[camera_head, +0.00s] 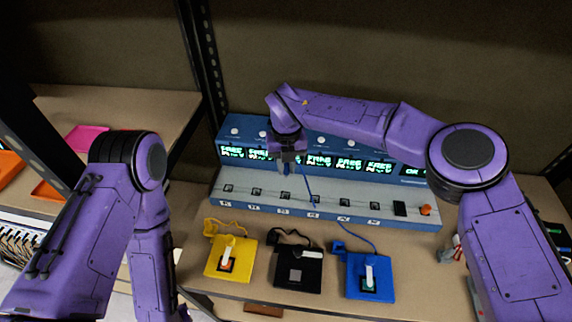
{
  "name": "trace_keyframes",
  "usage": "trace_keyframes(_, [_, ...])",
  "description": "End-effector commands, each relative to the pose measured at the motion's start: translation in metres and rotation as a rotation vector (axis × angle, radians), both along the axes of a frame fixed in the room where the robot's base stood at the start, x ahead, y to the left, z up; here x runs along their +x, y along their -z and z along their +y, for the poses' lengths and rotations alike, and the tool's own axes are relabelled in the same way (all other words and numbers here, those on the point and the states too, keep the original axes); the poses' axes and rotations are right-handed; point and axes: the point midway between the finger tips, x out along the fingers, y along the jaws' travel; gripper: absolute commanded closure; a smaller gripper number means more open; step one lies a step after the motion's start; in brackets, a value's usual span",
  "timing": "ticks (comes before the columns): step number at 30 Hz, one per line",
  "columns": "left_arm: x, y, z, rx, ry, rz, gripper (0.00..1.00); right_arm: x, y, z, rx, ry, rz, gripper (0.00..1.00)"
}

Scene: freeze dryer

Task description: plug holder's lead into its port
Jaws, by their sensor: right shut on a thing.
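My right gripper (286,165) is over the blue-grey bank, shut on the plug of a blue lead (308,187). The plug is mostly hidden by the fingers. The lead hangs from the gripper across the bank's sloping face and appears to run down to the blue holder (381,289) at the front right. Several small square ports (314,199) line the bank's face, with lettering beneath them. The gripper is above and behind this row; I cannot tell whether the plug touches the bank. My left arm is at the left, its gripper out of view.
A yellow holder (214,268) and a black holder (318,281) lie left of the blue one, each with its own lead. Lit green displays (319,161) line the bank's back. An orange knob (425,210) is at its right end. Shelf uprights (206,50) stand at left.

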Motion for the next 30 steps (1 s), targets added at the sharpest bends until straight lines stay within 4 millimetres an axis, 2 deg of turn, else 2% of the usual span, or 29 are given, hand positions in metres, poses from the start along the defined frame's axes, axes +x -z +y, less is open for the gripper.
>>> trace_keyframes(10, [0.000, 0.002, 0.000, 0.000, 0.001, 0.001, 0.44, 0.000, 0.002, 0.003, -0.001, -0.003, 0.001, 1.00])
trace_keyframes(24, [0.000, 0.022, 0.000, -0.001, 0.000, 0.001, 0.44, 0.000, 0.035, 0.003, 0.000, -0.001, 0.002, 1.00])
trace_keyframes(30, [0.000, 0.022, 0.000, -0.001, 0.000, 0.001, 0.44, 0.000, 0.036, 0.002, 0.000, -0.001, 0.001, 1.00])
